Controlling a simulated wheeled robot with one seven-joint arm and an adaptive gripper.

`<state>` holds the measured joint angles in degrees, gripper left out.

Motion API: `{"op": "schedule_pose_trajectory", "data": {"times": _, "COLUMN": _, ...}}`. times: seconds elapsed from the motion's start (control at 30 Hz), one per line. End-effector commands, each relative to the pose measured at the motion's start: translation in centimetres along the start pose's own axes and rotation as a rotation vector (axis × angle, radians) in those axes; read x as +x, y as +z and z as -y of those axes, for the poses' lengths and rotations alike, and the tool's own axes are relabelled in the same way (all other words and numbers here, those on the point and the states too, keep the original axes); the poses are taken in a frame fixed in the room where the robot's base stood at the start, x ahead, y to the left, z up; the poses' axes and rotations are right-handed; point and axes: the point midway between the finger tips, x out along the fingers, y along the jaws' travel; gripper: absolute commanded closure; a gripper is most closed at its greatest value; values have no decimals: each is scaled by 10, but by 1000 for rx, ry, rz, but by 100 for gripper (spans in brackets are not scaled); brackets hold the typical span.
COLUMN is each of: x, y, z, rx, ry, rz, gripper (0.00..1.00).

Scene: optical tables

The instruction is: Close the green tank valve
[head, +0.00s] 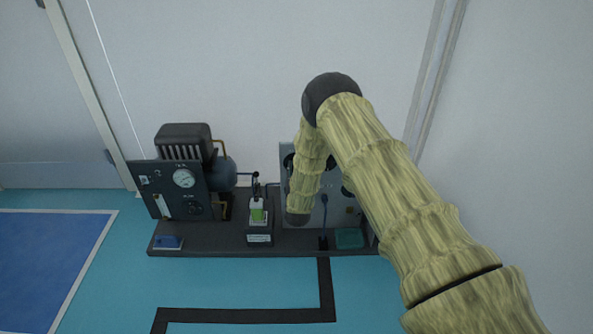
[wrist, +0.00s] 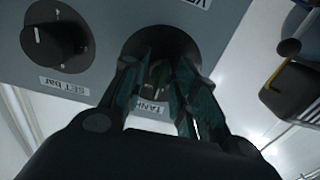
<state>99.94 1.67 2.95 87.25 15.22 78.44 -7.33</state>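In the wrist view, my gripper (wrist: 162,70) has its two teal fingers on either side of the tank valve (wrist: 158,76), a dark green handle in front of a round dark opening. A white label reading TANK (wrist: 150,104) shows partly between the fingers. The fingertips are apart, with a gap visible between them. Whether either finger touches the handle I cannot tell. In the head view my arm covers the valve and my gripper. The grey panel (head: 288,205) that carries the valve shows on either side of my arm.
A black knob (wrist: 57,40) labelled SET bar sits left of the valve in the wrist view. In the head view, a compressor (head: 183,143) and gauge panel (head: 172,190) stand left on the dark base (head: 200,240). A green-and-white device (head: 258,212) stands mid-base. A wall is behind.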

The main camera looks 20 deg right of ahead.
Motion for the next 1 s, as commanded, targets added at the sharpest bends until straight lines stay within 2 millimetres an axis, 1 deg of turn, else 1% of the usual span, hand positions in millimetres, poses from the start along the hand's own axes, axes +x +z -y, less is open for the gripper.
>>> {"op": "schedule_pose_trajectory", "data": {"times": 0.17, "x": -1, "y": -1, "z": 0, "rx": 1, "ry": 0, "rz": -1, "gripper": 71}}
{"op": "schedule_pose_trajectory", "data": {"times": 0.27, "x": -6, "y": 0, "z": 0, "rx": 1, "ry": -1, "rz": 0, "gripper": 71}}
{"op": "schedule_pose_trajectory", "data": {"times": 0.33, "x": -13, "y": -1, "z": 1, "rx": 1, "ry": -1, "rz": 0, "gripper": 71}}
{"op": "schedule_pose_trajectory", "data": {"times": 0.47, "x": -34, "y": -1, "z": 1, "rx": 0, "ry": -2, "rz": 1, "gripper": 71}}
{"op": "schedule_pose_trajectory", "data": {"times": 0.6, "x": -61, "y": 0, "z": 1, "rx": -1, "ry": -2, "rz": 1, "gripper": 71}}
{"op": "schedule_pose_trajectory", "data": {"times": 0.8, "x": -94, "y": 0, "z": 0, "rx": 0, "ry": 0, "rz": 1, "gripper": 71}}
{"op": "schedule_pose_trajectory", "data": {"times": 1.0, "x": -114, "y": 0, "z": 0, "rx": 0, "ry": 0, "rz": 1, "gripper": 71}}
